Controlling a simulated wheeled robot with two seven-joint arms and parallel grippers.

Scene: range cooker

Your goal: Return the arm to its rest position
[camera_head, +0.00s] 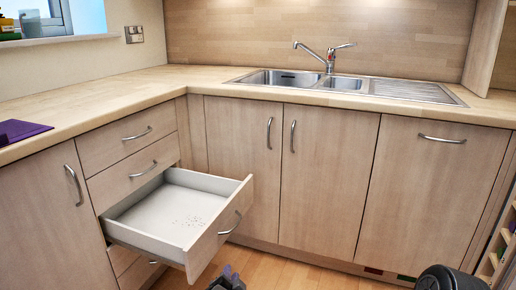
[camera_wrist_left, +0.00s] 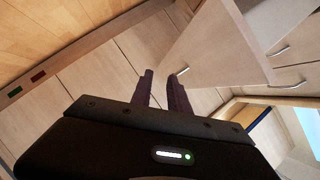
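My left gripper (camera_head: 228,276) shows at the bottom edge of the head view, just in front of the pulled-out drawer (camera_head: 218,240). In the left wrist view its two dark fingers (camera_wrist_left: 163,76) stand apart with nothing between them, so it is open and empty. The drawer front (camera_wrist_left: 215,48) shows just beyond the fingertips there; the fingers look apart from it, though the exact gap is hard to judge. My right gripper is not in view.
The open drawer juts into the floor space and holds only small dark specks. Closed cupboards (camera_head: 325,185) line the back below the counter and sink (camera_head: 285,79). A purple item (camera_head: 20,130) lies on the left counter. A bottle rack (camera_head: 500,245) stands at right.

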